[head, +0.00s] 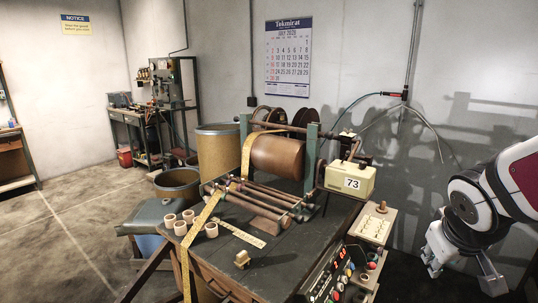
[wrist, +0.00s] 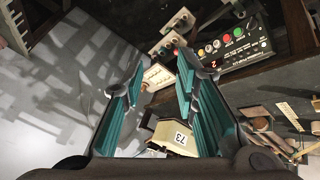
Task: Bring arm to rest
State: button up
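My arm comes in from the right edge of the head view and bends down. My gripper (head: 462,276) hangs to the right of the workbench (head: 285,268), apart from it, with its fingers spread. In the wrist view the two teal-padded fingers of my gripper (wrist: 157,85) stand apart with nothing held between them. Past them show the control panel (wrist: 230,47) with its coloured buttons and the cream box marked 73 (wrist: 177,137).
The tape winding machine (head: 277,157) with its brown roller stands on the bench. The control panel (head: 332,274) and a small switch box (head: 374,227) are at the bench's right side, nearest my gripper. A grey wall (head: 475,90) is behind.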

jog(key=s+a+r+y+p, duration=0.1)
jog(key=s+a+r, duration=0.3)
jog(key=s+a, duration=0.2)
jog(key=s+a+r+g+y+p, duration=0.1)
jog(key=s+a+r, duration=0.3)
jog(key=s, duration=0.7)
jog(key=a+y, duration=0.1)
jog(key=a, duration=0.1)
jog(key=shift+s+a+m+y+p, duration=0.2)
jog(key=shift+a+m+y+p, duration=0.1)
jog(key=shift+a+p, duration=0.05)
jog(key=shift+d, duration=0.2)
jog(key=shift+w, duration=0.15)
